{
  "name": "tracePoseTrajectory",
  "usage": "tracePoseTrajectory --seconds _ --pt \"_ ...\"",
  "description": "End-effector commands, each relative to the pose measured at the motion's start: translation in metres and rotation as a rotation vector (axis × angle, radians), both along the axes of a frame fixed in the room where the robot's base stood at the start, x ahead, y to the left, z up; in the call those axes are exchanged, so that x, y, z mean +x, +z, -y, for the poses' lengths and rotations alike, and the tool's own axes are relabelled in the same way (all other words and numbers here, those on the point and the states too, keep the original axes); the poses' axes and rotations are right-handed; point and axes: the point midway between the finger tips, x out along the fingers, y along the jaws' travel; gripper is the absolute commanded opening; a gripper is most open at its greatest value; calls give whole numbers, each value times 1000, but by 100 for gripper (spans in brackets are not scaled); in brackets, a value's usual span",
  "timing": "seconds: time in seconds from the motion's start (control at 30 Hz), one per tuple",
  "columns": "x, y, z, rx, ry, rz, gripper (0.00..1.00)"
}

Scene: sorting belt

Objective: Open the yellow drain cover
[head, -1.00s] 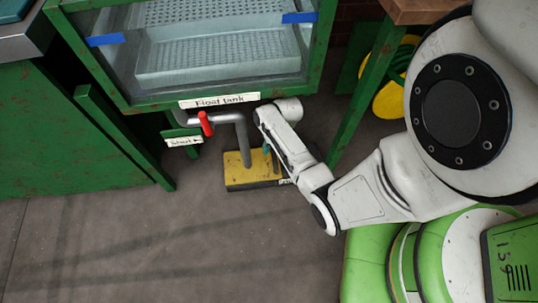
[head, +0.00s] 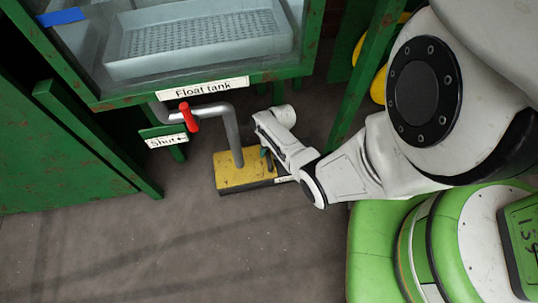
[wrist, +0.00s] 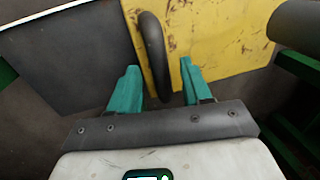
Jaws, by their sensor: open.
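The yellow drain cover (head: 232,176) is a worn, scuffed plate low on the floor below the tank, with a dark front edge. A grey pipe comes down at it. In the wrist view the cover (wrist: 225,45) fills the upper middle, with a dark curved handle (wrist: 154,50) at its left side. My gripper (wrist: 159,66) is open, with its teal fingers on either side of the handle in the picture. A gap shows between the handle and each finger. In the head view my gripper (head: 267,157) is over the cover's right end, mostly hidden by my wrist.
The grey pipe (head: 233,135) stands left of my gripper and also shows in the wrist view (wrist: 298,28). A red valve lever (head: 188,116) and a "Shut" sign (head: 166,142) are further left. The float tank (head: 200,90) overhangs behind. A green leg (head: 352,90) stands right.

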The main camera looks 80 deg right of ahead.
Motion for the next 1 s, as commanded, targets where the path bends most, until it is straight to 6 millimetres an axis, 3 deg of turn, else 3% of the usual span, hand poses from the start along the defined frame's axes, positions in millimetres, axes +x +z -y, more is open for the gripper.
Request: tracePoseTrajectory --seconds 0.43,0.9,1.0 --pt "1 -8 -1 -1 1 -1 48" --pt "1 -8 -1 0 1 0 3" --pt "1 -8 -1 0 1 0 0"
